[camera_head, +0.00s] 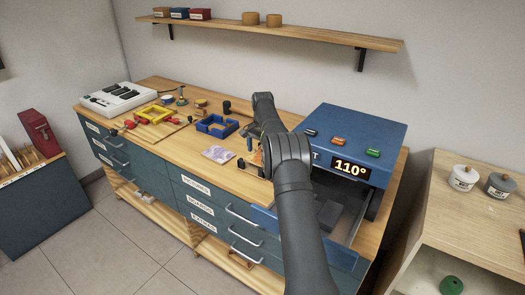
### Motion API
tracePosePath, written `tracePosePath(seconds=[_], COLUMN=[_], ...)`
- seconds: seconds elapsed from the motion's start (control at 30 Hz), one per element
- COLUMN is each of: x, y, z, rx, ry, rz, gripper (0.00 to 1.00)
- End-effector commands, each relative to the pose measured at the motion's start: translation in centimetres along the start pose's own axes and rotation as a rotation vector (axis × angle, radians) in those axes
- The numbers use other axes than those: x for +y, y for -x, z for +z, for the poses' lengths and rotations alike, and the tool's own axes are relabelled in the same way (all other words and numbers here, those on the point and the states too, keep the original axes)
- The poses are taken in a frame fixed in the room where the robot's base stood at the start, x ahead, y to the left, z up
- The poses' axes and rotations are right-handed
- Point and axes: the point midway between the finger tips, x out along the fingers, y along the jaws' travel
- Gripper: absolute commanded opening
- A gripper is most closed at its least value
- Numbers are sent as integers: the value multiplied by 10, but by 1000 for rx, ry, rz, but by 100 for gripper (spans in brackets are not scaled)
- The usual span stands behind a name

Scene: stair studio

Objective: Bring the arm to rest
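My dark grey arm (291,185) rises from the bottom edge across the right part of the workbench (160,92). Its far joint is above the bench, left of a blue machine (365,128).
The blue machine reads 110° and has an open drawer (345,222) at its front, beside my arm. A wall shelf (330,38) hangs above.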

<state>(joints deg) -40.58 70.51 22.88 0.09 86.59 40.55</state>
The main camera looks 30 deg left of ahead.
Motion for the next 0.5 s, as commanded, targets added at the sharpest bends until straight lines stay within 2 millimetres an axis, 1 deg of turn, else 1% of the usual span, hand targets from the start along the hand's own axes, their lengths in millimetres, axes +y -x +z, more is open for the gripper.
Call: tracePosePath(seconds=[0.23,0.5], x=[0,0], y=[2,22], z=[0,0], rx=[0,1], ry=[0,0], rz=[0,-1], gripper=[100,100])
